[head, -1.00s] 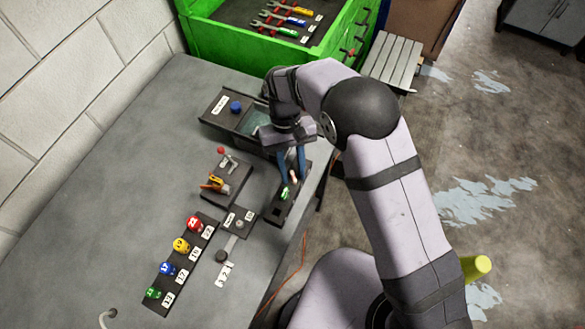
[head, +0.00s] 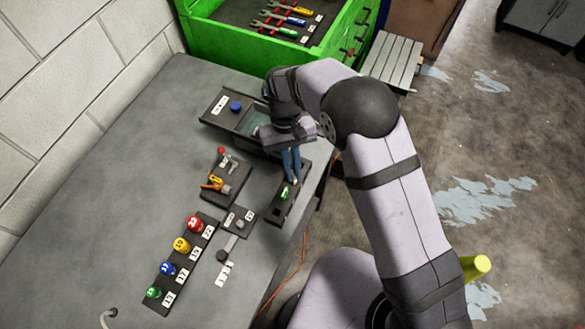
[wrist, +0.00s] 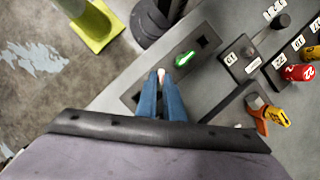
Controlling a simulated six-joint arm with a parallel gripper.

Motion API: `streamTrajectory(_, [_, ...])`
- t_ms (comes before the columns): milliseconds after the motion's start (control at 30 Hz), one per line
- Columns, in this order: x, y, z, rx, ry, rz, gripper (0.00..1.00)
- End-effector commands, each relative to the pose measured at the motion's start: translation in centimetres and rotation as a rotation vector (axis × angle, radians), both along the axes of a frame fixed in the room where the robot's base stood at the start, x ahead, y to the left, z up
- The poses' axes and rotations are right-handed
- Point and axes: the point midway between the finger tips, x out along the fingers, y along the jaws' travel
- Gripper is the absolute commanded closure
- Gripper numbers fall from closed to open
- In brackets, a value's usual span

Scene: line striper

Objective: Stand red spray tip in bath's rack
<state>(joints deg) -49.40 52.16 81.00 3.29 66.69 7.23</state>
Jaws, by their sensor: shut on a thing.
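My gripper (head: 294,180) reaches down over a dark holder (head: 276,217) near the table's right edge. In the wrist view its blue fingers (wrist: 161,78) are closed together on the red spray tip (wrist: 161,72), of which only a small pale pinkish end shows. The fingers hide the rest. A green spray tip (head: 285,193) stays in the same holder, beside the fingers; it also shows in the wrist view (wrist: 184,59). The bath (head: 253,121), a dark trough with greenish liquid and a blue knob (head: 236,106), lies behind the gripper. My arm partly covers it, and I cannot make out its rack.
A dark strip with red, yellow, blue and green numbered knobs (head: 182,244) lies front left. A stand with an orange-yellow tool (head: 217,184) and a small labelled block (head: 239,222) are left of the holder. A green tool cabinet (head: 240,45) stands behind. The left tabletop is clear.

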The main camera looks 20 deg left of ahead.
Motion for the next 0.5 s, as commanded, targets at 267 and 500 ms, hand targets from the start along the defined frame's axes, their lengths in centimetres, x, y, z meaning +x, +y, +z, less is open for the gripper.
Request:
streamTrajectory(267, [0.0,0.0,0.56,0.0,0.0,0.0,1.0])
streamTrajectory(500, [0.0,0.0,0.99,0.0,0.0,0.0,1.0])
